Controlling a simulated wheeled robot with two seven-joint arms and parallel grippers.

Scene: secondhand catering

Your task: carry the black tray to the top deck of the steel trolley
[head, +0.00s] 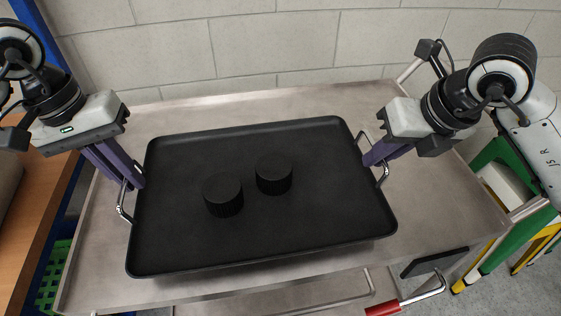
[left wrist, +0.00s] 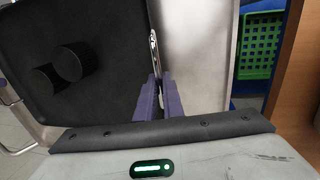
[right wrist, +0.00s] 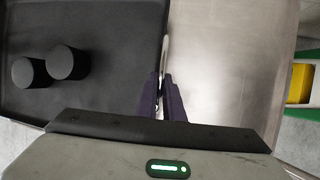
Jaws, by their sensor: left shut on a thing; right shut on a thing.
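The black tray (head: 310,210) is a wide rectangle with a low rim and a metal handle at each end. Two black ribbed cylinders (head: 223,197) (head: 273,175) stand upright on it near its middle. The tray is over the top deck of the steel trolley (head: 440,205); I cannot tell whether it touches the deck. My left gripper (head: 132,184) is shut on the left handle, also seen in the left wrist view (left wrist: 154,50). My right gripper (head: 374,163) is shut on the right handle, also seen in the right wrist view (right wrist: 165,55).
A pale block wall (head: 270,45) stands behind the trolley. A wooden surface (head: 35,190) and a green crate (head: 52,280) are at the left. A red-handled bar (head: 383,308) shows at the front edge. Green and yellow objects (head: 510,230) stand at the right.

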